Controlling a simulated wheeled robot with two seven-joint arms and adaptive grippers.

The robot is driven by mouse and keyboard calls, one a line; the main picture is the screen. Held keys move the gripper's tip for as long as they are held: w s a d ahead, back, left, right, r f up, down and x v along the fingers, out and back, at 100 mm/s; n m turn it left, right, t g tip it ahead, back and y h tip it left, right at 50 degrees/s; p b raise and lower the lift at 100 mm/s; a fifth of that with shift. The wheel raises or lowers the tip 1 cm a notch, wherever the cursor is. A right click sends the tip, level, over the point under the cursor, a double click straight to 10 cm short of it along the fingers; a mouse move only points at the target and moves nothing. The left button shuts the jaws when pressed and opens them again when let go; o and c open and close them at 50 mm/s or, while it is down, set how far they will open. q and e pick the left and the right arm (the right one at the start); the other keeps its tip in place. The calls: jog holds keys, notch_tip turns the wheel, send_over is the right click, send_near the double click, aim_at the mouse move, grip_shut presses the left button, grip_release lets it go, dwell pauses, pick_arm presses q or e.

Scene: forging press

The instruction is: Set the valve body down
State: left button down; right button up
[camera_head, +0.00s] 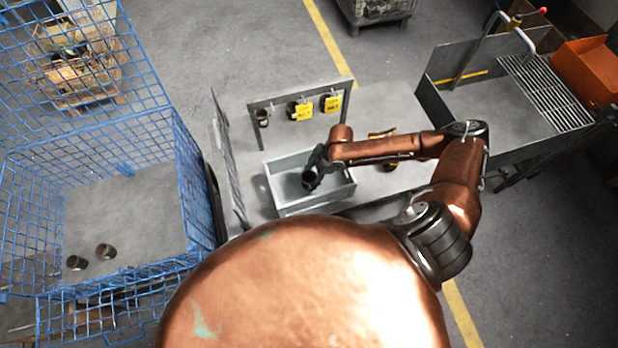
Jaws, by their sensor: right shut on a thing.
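My right gripper (316,168) reaches in from the right over a grey open box (283,203) on the grey table. It is shut on a small dark valve body (310,180), which shows at the gripper's tip within the outline of the box. I cannot tell whether the valve body touches the box floor. The gripper partly hides it. My left gripper is not in view.
A blue wire cage (185,190) at left holds two small dark parts (77,262). Behind the box stands a rack (285,97) with yellow tags (332,104). A metal basin with a grate (545,90) and an orange bin (588,72) are at right.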

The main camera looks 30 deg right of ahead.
jog(key=o, duration=1.5)
jog(key=v, duration=1.2)
jog(key=shift+b, duration=0.4)
